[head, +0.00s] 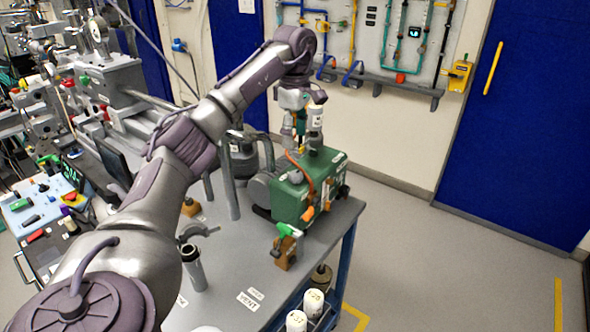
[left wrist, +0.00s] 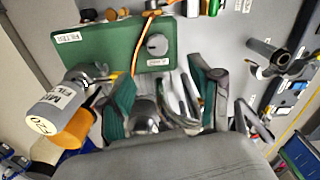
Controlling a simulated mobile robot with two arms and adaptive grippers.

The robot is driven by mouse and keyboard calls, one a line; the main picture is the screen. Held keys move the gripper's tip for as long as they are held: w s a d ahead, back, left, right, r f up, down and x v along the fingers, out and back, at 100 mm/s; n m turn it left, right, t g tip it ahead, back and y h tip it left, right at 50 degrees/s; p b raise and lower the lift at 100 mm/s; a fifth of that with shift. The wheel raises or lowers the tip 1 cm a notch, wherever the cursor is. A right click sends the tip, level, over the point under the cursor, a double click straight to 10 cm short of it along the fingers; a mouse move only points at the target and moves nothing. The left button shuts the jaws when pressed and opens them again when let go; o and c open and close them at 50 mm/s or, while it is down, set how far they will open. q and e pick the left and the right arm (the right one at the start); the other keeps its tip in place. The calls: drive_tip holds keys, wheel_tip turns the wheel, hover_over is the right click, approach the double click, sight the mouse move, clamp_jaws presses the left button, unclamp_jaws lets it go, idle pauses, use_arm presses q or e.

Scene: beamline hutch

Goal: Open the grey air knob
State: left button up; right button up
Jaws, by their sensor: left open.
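A green pump box (head: 290,203) stands on the grey table. In the left wrist view, its green top (left wrist: 110,48) carries a round grey knob (left wrist: 157,44) with a small label that I cannot read surely. A grey knob also shows on the box in the head view (head: 295,177). My left gripper (head: 300,130) is above the box. In the left wrist view, my left gripper's green-padded fingers (left wrist: 159,72) are apart, with the knob beyond the gap between their tips and nothing held. I see no contact with the knob. My right gripper is out of view.
A white filter bottle (head: 317,117) rises from the box close to the gripper; it also shows in the left wrist view (left wrist: 55,110). An orange hose (head: 303,172) crosses the box. A green-handled valve (head: 287,231) and a dark-topped cylinder (head: 193,268) stand nearby on the table (head: 240,250).

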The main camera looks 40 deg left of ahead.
use_arm(q)
drive_tip(key=shift+s+d+f, duration=0.1)
drive_tip(key=shift+s+f, duration=0.1)
drive_tip(key=shift+f, duration=0.95)
drive_tip(key=p, duration=0.1)
hover_over(294, 173)
wheel_tip(294, 173, down, 4)
drive_tip(key=shift+f, duration=0.1)
wheel_tip(294, 173, down, 4)
drive_tip(key=shift+r+p, duration=0.15)
drive_tip(key=shift+p, duration=0.25)
drive_tip(key=shift+f, duration=0.6)
drive_tip(key=shift+w, duration=0.1)
drive_tip(key=shift+c, duration=2.3)
drive_tip(key=c, duration=0.7)
drive_tip(key=shift+o, duration=0.2)
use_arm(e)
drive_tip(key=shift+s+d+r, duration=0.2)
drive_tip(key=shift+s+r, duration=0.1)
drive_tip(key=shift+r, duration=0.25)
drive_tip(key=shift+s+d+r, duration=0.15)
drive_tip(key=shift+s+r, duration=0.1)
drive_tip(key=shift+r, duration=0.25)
